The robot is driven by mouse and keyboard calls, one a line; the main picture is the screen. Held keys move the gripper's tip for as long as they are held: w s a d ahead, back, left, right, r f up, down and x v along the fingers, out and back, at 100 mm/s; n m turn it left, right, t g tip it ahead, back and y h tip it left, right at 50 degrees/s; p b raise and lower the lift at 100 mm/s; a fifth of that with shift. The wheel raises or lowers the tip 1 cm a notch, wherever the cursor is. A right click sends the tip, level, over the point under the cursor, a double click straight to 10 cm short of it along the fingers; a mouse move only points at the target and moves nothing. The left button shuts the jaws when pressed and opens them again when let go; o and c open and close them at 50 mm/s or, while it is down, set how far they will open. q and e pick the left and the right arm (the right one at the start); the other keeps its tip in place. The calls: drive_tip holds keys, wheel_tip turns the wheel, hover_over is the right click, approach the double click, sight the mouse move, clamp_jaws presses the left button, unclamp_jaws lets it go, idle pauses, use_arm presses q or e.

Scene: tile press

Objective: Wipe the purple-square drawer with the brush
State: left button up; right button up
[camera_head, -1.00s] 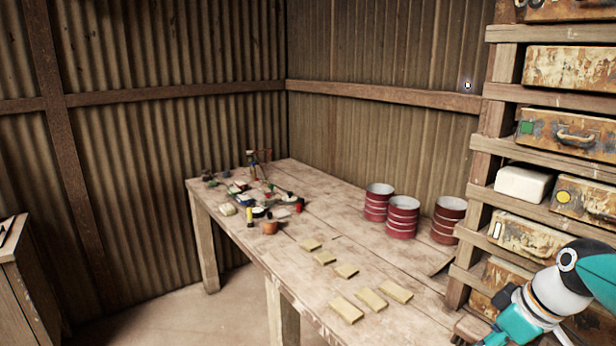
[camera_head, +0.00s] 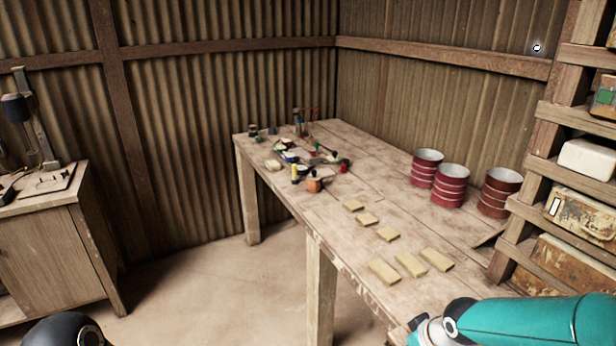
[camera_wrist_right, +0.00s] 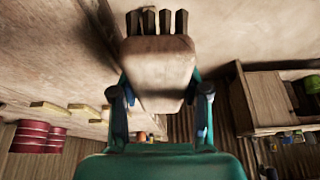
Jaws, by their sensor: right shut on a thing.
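My right gripper (camera_wrist_right: 160,100) is shut on a brush (camera_wrist_right: 158,62) in the right wrist view. The brush has a pale, worn wooden body, and its dark bristle tufts point away from my gripper. A drawer with a green mark (camera_head: 605,97) and a drawer with a white mark (camera_head: 580,218) show in the rack at the right edge. No purple square is visible on any drawer in view. My left gripper is not in view.
The wooden table (camera_head: 345,228) holds several yellowish blocks (camera_head: 410,264), three red cans (camera_head: 451,186) and a cluster of small items. A white block (camera_head: 588,159) lies in the rack (camera_head: 555,110). A cabinet (camera_head: 55,260) stands at left, with open floor between.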

drive_tip(key=shift+w+a+f+m+h, duration=0.15)
drive_tip(key=shift+w+a+m+h, duration=0.15)
drive_tip(key=shift+w+m, duration=0.45)
drive_tip(key=shift+w+a+m+t+h, duration=0.25)
drive_tip(key=shift+w+m+t+h, duration=0.1)
drive_tip(key=shift+m, duration=0.6)
drive_tip(key=shift+w+r+m+h, duration=0.15)
drive_tip(key=shift+r+m+h, duration=0.1)
drive_tip(key=shift+m, duration=0.45)
